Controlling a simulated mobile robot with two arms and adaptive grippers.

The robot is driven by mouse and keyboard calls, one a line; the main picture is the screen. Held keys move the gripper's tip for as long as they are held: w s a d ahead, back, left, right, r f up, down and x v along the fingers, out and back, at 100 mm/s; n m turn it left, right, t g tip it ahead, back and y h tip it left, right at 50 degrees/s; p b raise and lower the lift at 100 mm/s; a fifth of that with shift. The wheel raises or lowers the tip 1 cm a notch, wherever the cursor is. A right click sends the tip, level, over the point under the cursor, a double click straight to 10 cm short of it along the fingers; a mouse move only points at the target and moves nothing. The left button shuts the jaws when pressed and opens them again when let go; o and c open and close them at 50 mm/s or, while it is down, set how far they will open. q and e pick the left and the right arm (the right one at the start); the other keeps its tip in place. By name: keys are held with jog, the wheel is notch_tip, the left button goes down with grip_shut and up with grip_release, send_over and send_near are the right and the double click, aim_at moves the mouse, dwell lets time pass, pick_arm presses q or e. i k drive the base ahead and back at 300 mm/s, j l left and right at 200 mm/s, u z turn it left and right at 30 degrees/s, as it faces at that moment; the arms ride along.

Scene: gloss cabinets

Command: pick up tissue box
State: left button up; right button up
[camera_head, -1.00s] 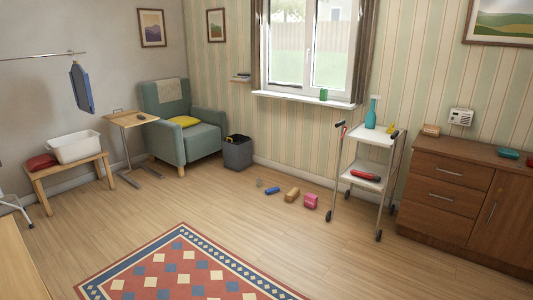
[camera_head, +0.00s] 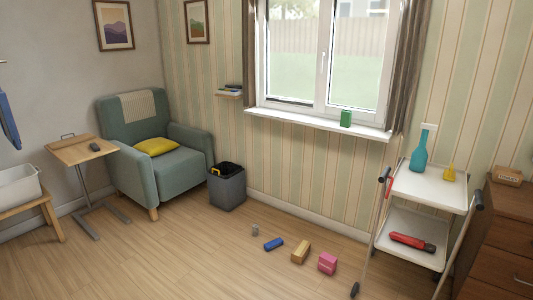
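No thing in view can be named the tissue box with certainty. A pink box-like item (camera_head: 327,263) lies on the wooden floor below the window, left of the white trolley. A tan block-like item (camera_head: 300,252) lies just left of it. A small brown box with a pale label (camera_head: 508,176) stands on the dresser at the right edge. A small green box-like item (camera_head: 346,118) stands on the window sill. Neither of my grippers shows in the head view.
The white trolley (camera_head: 425,190) holds a teal bottle (camera_head: 419,152), a yellow item (camera_head: 449,173) and a red item (camera_head: 411,242). A blue cylinder (camera_head: 273,244) and small grey cup (camera_head: 255,230) lie on the floor. A bin (camera_head: 227,188) stands beside the armchair (camera_head: 178,167). The near floor is clear.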

aim_at(328, 262)
jog(key=i, duration=0.75)
jog(key=i+z, duration=0.15)
jog(key=i, duration=0.6)
jog(key=i+j, duration=0.2)
jog(key=i, duration=0.5)
jog(key=l+z, duration=0.05)
